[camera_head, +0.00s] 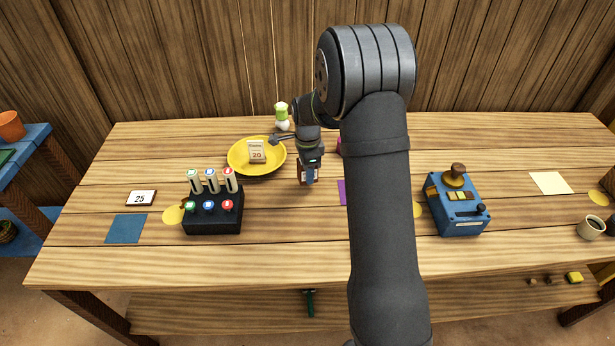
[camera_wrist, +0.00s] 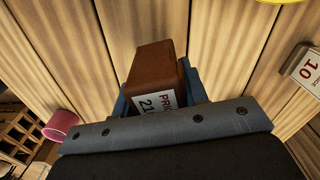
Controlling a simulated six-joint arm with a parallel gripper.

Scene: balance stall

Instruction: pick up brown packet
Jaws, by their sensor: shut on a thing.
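The brown packet (camera_head: 302,175) is just right of the yellow dish, mostly covered by my gripper (camera_head: 309,180). In the wrist view the brown packet (camera_wrist: 153,66) sits between the blue fingers of my gripper (camera_wrist: 155,92), with a white price label on its near side. The fingers are shut on it from both sides. I cannot tell whether its underside touches the table.
A yellow dish (camera_head: 238,168) holds a pale packet marked 20 (camera_head: 257,152). A black stand with several coloured tubes (camera_head: 212,220) is at front left. A blue device (camera_head: 459,212) stands right of my arm. A green-and-white item (camera_head: 282,117) stands behind.

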